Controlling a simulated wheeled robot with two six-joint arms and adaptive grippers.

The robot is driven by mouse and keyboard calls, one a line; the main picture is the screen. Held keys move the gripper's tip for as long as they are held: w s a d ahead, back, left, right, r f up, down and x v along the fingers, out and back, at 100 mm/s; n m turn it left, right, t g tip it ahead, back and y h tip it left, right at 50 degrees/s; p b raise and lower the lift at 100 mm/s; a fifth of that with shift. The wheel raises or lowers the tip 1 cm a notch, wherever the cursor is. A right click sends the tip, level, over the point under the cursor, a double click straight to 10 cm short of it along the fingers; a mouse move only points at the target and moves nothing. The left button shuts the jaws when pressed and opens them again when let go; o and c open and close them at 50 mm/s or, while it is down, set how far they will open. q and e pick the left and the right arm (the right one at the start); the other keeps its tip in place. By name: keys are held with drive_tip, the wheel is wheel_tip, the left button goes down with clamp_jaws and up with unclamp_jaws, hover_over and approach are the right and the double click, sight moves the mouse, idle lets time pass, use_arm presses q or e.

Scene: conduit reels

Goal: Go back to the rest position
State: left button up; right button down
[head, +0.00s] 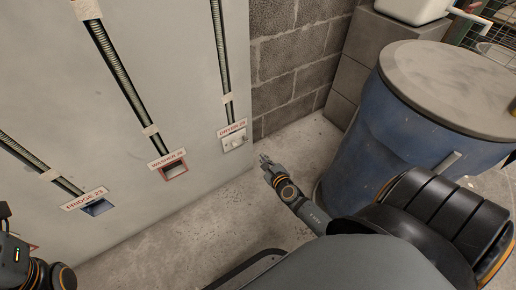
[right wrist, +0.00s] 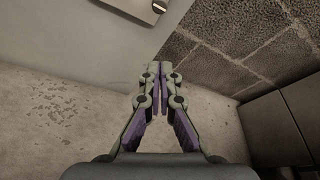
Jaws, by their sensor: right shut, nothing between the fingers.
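My right gripper (head: 266,161) is at the middle of the head view, in front of the wall panel and below the outlet box labelled as a dryer. In the right wrist view its fingers (right wrist: 157,72) meet at the tips, with nothing between them. The floor, the block wall and a corner of the outlet box lie beyond them. Part of my left arm (head: 35,272) shows at the lower left of the head view. Its fingers cannot be made out there.
The pale panel (head: 45,95) carries conduits down to labelled boxes: fridge (head: 97,207), washer (head: 174,170) and dryer (head: 234,140). A blue barrel (head: 375,140) with a grey lid stands close to the right of my right arm. Grey block wall (head: 285,65) is behind. Concrete floor is clear between panel and barrel.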

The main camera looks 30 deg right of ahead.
drive_tip(key=shift+s+r, duration=0.15)
drive_tip(key=shift+s, duration=0.45)
